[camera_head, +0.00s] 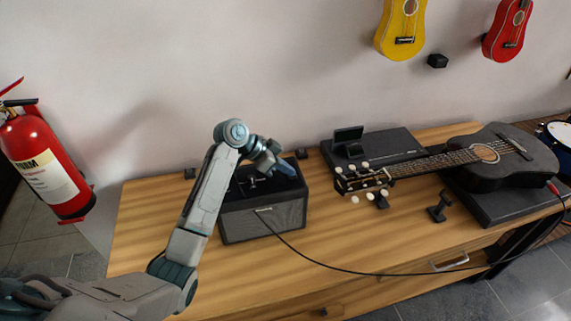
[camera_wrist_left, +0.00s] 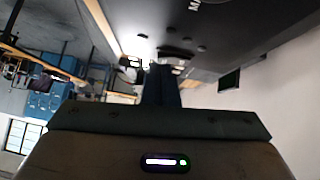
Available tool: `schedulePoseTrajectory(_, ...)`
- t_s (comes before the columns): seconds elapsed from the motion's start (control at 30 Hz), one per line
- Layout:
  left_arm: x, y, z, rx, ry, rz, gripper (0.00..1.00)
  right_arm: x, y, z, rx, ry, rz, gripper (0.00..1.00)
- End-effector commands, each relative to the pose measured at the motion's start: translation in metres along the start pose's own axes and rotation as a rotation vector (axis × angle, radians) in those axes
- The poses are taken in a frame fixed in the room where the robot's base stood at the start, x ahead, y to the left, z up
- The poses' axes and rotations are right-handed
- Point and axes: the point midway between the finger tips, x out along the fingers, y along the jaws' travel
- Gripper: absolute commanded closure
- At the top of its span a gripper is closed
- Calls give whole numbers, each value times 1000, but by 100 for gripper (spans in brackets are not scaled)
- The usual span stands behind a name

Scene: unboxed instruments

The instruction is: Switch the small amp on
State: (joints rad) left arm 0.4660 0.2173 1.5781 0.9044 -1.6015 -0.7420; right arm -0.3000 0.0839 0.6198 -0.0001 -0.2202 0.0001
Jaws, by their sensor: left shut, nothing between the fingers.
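The small amp (camera_head: 263,219) is a dark box with a grey grille front, standing on the wooden table. A cable is plugged in at its front edge. The switch's position cannot be made out. My right gripper is not in view.
A black guitar (camera_head: 503,165) lies across dark cases on the right of the table (camera_head: 340,232), its headstock near the amp. The black cable (camera_head: 335,269) runs across the tabletop. A red fire extinguisher (camera_head: 45,165) hangs at the left. The tabletop before the amp is mostly clear.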

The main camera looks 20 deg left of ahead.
Motion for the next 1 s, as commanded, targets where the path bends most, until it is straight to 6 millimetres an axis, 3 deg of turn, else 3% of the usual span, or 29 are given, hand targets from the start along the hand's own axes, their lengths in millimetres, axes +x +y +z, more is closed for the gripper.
schedulePoseTrajectory(0.2, 6, 2, 6, 35, 2, -34, 100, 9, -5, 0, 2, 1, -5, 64)
schedulePoseTrajectory(0.4, 4, 1, 4, 40, 0, -39, 100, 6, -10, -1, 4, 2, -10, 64)
schedulePoseTrajectory(1.0, -1, -14, 0, 40, -1, -40, 100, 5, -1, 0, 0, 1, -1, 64)
